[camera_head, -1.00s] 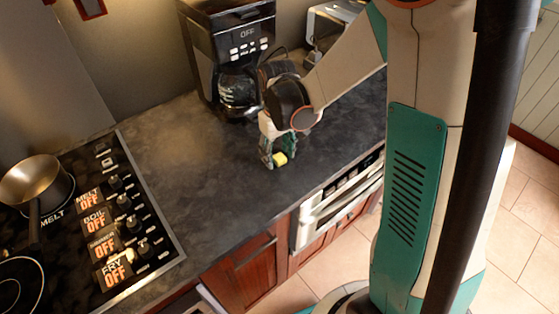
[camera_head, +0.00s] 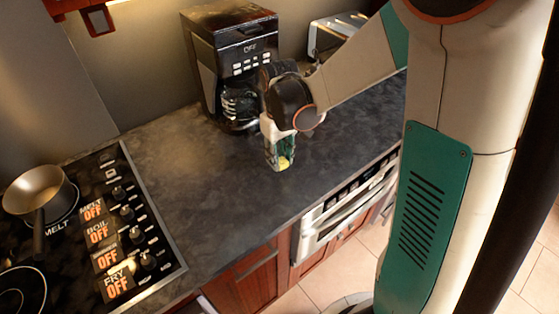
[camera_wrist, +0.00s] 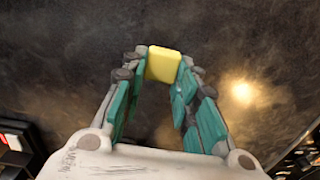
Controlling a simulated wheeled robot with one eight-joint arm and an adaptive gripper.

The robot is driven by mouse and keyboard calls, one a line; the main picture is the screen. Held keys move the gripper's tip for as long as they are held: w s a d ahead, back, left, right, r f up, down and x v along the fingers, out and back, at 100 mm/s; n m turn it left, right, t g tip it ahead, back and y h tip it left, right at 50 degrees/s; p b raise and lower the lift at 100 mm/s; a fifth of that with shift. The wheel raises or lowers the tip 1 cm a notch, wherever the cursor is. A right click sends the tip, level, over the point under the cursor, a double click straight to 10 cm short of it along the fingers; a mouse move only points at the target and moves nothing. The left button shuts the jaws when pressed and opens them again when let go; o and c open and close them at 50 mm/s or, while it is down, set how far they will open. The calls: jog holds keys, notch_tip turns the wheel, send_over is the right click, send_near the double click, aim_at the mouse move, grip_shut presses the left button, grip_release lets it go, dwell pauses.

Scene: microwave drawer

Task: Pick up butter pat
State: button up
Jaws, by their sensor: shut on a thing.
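The butter pat (camera_wrist: 163,63) is a small yellow block between my fingertips in the wrist view. It also shows as a small yellow patch in the head view (camera_head: 284,162), partly covered by the fingers. My gripper (camera_head: 281,165) points down at the dark counter, in front of the coffee maker. In the wrist view my gripper (camera_wrist: 163,72) is shut on the butter pat, one finger on each side. I cannot tell whether the butter pat touches the counter or is a little above it.
The black coffee maker (camera_head: 232,60) stands behind my gripper, with a toaster (camera_head: 336,33) to its right. A stove (camera_head: 110,225) with a pan (camera_head: 38,190) is at left. The counter (camera_head: 190,180) between is clear. A built-in oven (camera_head: 345,210) is below the front edge.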

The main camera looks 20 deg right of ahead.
notch_tip(320, 180, up, 16)
jog(key=p, duration=0.4)
jog(key=shift+r, duration=0.15)
